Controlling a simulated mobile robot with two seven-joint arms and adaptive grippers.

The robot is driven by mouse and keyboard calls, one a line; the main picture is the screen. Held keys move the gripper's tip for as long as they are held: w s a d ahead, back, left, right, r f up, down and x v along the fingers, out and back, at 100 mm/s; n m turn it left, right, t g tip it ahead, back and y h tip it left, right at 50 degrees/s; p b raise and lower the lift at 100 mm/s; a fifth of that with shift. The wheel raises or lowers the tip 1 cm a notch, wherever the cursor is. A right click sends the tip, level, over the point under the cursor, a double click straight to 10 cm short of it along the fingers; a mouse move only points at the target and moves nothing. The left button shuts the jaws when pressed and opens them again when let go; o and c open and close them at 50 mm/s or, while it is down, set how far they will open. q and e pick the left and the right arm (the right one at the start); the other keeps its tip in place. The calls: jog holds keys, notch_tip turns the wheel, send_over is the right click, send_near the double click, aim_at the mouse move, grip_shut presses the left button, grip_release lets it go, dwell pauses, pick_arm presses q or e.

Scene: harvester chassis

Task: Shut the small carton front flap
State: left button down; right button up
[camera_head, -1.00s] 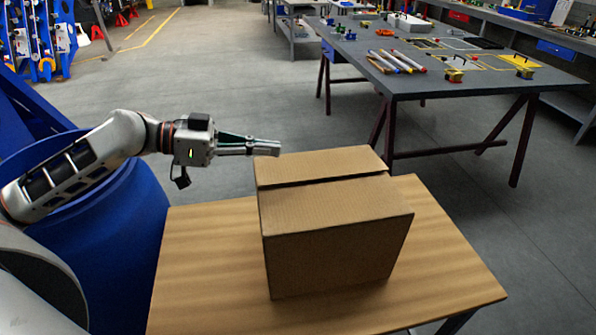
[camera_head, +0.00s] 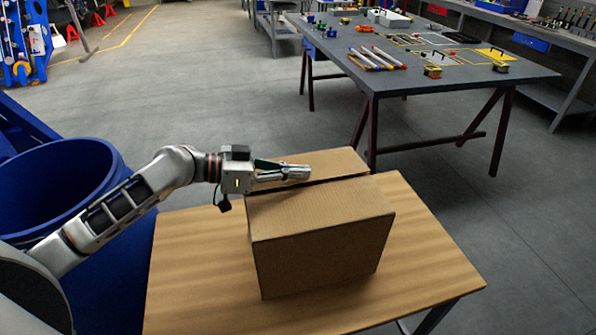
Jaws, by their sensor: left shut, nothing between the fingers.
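The small carton (camera_head: 318,255) is a brown cardboard box standing on a wooden table (camera_head: 200,270). Its near top flap, the front flap (camera_head: 320,205), lies about flat over the top. The far top flap (camera_head: 335,162) also looks near flat, with a dark gap between the two. My left gripper (camera_head: 304,173) is shut and empty. It reaches in from the left over the carton's top, its fingertips at the gap between the flaps. I cannot tell whether it touches the cardboard. My right gripper is not in view.
A blue barrel (camera_head: 62,185) stands left of the wooden table. A dark grey worktable (camera_head: 440,82) with several markers and small tools stands behind. The wooden table is clear on both sides of the carton, and open floor lies beyond it.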

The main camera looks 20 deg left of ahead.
pick_arm(q)
jog(key=shift+f, duration=0.3)
